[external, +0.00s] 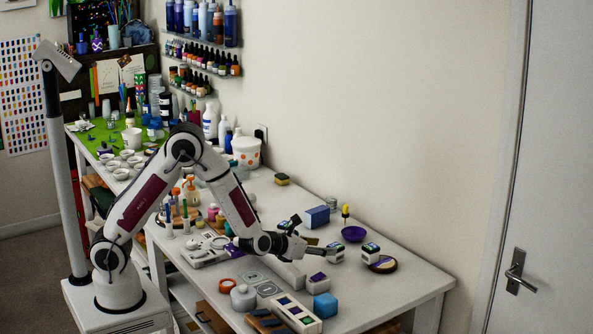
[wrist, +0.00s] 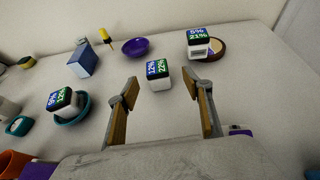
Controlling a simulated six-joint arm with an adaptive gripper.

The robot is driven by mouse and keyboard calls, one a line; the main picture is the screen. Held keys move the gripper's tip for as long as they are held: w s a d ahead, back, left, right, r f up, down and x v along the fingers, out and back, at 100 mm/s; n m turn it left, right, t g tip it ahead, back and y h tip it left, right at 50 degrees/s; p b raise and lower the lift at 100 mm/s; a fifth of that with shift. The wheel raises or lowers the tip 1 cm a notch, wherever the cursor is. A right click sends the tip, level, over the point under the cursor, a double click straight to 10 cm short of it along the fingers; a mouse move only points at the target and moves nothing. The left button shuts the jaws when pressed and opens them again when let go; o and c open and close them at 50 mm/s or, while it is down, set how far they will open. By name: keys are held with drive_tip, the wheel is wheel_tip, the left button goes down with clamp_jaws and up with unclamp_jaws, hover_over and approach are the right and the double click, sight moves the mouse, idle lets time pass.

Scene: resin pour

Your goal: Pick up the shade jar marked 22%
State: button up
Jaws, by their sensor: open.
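The jar marked 22% (wrist: 158,77) is a small white jar whose dark top reads 12% and 22%. In the wrist view it stands upright just beyond the fingertips, between their lines. My gripper (wrist: 160,90) is open and empty, its two tan-padded fingers spread either side of the view. In the external view the jar (external: 336,254) stands just right of my gripper (external: 304,243). A second jar (wrist: 198,44), reading 5% and 21%, sits at a round brown-rimmed dish. A third labelled jar (wrist: 64,103) is at a teal dish on the left, its numbers less clear.
A purple bowl (wrist: 135,47), a blue box (wrist: 83,60) and a yellow-topped dropper (wrist: 105,38) stand behind the jar. A purple-topped container (external: 317,281) and a blue block (external: 325,305) are nearer the front. Bare white tabletop (external: 395,287) lies to the right.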

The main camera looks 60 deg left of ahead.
sight(335, 246)
idle(0.3)
drive_tip(key=shift+x, duration=1.35)
drive_tip(key=shift+f, duration=0.1)
drive_tip(key=shift+a+x, duration=0.2)
drive_tip(key=shift+x, duration=0.75)
drive_tip(key=shift+a+x, duration=0.2)
drive_tip(key=shift+x, duration=0.7)
drive_tip(key=shift+w+f, duration=0.4)
drive_tip(key=shift+w, duration=0.1)
drive_tip(key=shift+c, duration=0.4)
drive_tip(key=c, duration=1.2)
